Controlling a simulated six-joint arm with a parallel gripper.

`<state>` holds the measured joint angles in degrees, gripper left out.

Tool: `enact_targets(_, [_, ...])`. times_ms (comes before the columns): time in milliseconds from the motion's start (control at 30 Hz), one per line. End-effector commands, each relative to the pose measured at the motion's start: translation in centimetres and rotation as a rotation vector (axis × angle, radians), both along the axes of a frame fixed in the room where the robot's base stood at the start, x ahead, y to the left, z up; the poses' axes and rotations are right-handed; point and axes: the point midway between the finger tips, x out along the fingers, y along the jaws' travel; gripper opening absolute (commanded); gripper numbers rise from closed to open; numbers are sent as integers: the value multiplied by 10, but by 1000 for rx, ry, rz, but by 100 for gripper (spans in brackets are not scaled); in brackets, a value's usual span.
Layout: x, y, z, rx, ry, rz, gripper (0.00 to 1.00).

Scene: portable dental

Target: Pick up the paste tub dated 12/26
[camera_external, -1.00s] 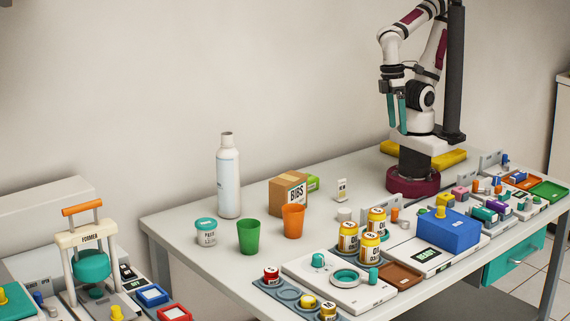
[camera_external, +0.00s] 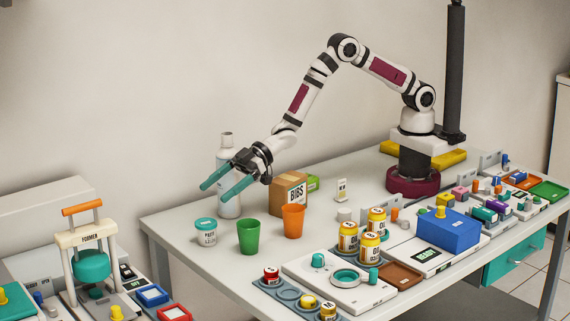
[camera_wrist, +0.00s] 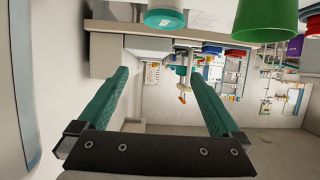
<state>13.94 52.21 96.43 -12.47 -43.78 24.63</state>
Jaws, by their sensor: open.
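A white paste tub (camera_external: 206,239) with a teal lid stands upright near the table's back left edge. Its label reads something like "PASTE", and the date is too small to read. In the wrist view a tub with a teal lid (camera_wrist: 165,19) shows inverted at the top edge, partly cut off. My gripper (camera_external: 215,192) has teal fingers, spread open and empty, above the tub and in front of the white bottle. In the wrist view my gripper (camera_wrist: 158,72) has nothing between its fingers.
A white bottle (camera_external: 229,203) stands just behind my gripper. A green cup (camera_external: 248,238) is right of the tub, with an orange cup (camera_external: 293,221) and a BIBS box (camera_external: 288,193) farther right. Yellow jars (camera_external: 369,248) stand at the front.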

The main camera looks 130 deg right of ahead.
Motion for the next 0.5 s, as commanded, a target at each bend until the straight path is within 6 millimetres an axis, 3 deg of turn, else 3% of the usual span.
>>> enact_targets(367, [1, 1, -74, -1, -2, 4, 100])
enact_targets(500, [24, 1, -80, -2, -5, 4, 100])
